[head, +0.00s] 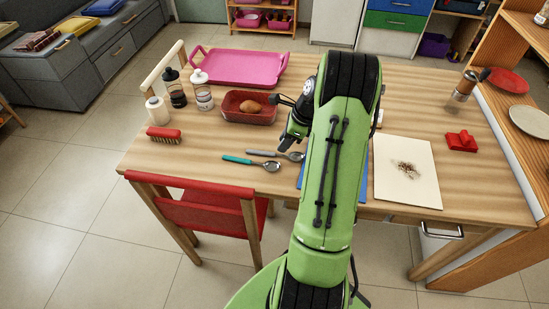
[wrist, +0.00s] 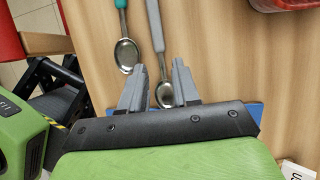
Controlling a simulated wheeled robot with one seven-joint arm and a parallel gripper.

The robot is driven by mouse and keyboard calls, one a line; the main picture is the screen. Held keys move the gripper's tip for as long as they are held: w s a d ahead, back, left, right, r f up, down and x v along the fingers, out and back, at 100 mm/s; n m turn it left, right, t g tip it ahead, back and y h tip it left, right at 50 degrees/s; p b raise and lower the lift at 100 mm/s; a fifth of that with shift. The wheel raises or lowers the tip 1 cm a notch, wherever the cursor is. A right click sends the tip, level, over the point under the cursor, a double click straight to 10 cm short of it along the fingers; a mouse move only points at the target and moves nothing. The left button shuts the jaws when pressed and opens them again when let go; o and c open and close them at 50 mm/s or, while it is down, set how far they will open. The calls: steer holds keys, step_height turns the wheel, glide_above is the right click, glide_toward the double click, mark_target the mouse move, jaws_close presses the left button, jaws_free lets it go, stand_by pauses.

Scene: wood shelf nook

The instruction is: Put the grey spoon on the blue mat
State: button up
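The grey spoon (head: 262,153) lies on the wooden table, its handle to the left and its bowl beside my gripper (head: 290,140). In the wrist view the grey spoon (wrist: 156,28) runs down between my two spread fingers (wrist: 159,66), its bowl between them. The fingers are open and apart from it; their height above it is hard to tell. The blue mat (head: 363,184) is mostly hidden under my arm. In the wrist view only edges of the blue mat (wrist: 256,113) show behind the gripper.
A teal-handled spoon (head: 238,159) lies close beside the grey one. A red tray (head: 235,117) with a brown item is behind them. A white board (head: 420,190) lies right of the mat. A red chair (head: 205,215) stands at the front. Bare table shows left of the spoons.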

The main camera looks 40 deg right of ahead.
mark_target(275, 153)
steer(key=b+x, duration=0.2)
steer(key=x, duration=0.3)
steer(key=shift+w+f, duration=0.1)
steer(key=shift+w, duration=0.1)
jaws_close()
steer(key=shift+r, duration=0.2)
step_height(275, 153, up, 10)
steer(key=p, duration=0.4)
